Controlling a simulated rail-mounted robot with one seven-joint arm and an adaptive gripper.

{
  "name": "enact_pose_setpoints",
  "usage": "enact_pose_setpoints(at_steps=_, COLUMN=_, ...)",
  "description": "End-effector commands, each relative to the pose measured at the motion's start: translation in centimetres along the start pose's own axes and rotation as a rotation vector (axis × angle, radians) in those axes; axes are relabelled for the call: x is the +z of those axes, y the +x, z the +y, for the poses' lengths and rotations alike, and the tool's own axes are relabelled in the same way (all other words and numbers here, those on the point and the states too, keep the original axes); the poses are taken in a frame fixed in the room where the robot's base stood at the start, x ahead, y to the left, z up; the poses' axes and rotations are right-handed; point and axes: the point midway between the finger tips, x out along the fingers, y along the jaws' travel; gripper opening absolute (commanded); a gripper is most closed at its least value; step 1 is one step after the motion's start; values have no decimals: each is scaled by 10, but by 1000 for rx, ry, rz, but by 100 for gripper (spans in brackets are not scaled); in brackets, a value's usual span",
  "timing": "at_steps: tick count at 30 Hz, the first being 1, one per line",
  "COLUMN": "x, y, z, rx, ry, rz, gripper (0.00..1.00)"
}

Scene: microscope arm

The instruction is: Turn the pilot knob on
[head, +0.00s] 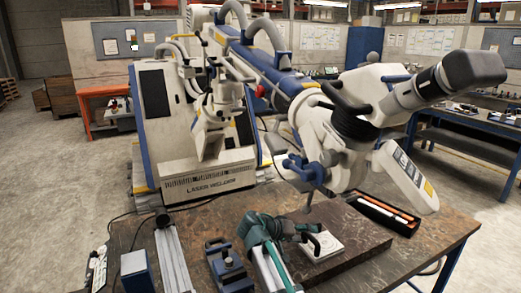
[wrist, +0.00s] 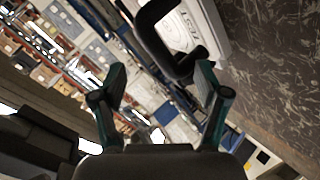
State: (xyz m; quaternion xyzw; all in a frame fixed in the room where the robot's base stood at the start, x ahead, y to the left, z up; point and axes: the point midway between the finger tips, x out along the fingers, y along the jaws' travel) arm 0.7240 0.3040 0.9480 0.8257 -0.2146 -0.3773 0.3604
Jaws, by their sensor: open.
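I cannot make out a pilot knob in either view. The white and blue laser welder (head: 208,182) stands behind the table, its long arm reaching to the right over the tabletop. My gripper (wrist: 160,82) is open, its two teal fingers spread and nothing between the pads. In the head view the teal gripper (head: 286,228) is low over the table, beside a white plate (head: 327,249). A black loop-shaped handle (wrist: 152,38) lies just beyond the fingertips, in front of the white plate marked TEST (wrist: 205,25). I cannot tell whether the fingers touch it.
A dark slab (head: 355,236) lies on the brown table (head: 205,218). An open case (head: 390,212) with white and orange tools lies at its back right. A blue vise-like tool (head: 226,264) and a metal rail (head: 172,258) are at the front left. The welder's head hangs above the slab.

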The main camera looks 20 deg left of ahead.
Motion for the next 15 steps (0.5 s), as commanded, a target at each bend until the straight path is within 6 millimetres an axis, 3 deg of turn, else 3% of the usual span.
enact_pose_setpoints(at_steps=1, x=-50, y=-16, z=-5, rx=29, ry=65, rz=64, gripper=74)
enact_pose_setpoints(at_steps=7, x=-185, y=-89, z=-15, rx=103, ry=360, rz=345, gripper=74)
enact_pose_setpoints(at_steps=9, x=-230, y=-127, z=12, rx=170, ry=423, rz=414, gripper=74)
enact_pose_setpoints(at_steps=15, x=-330, y=-231, z=54, rx=314, ry=598, rz=624, gripper=74)
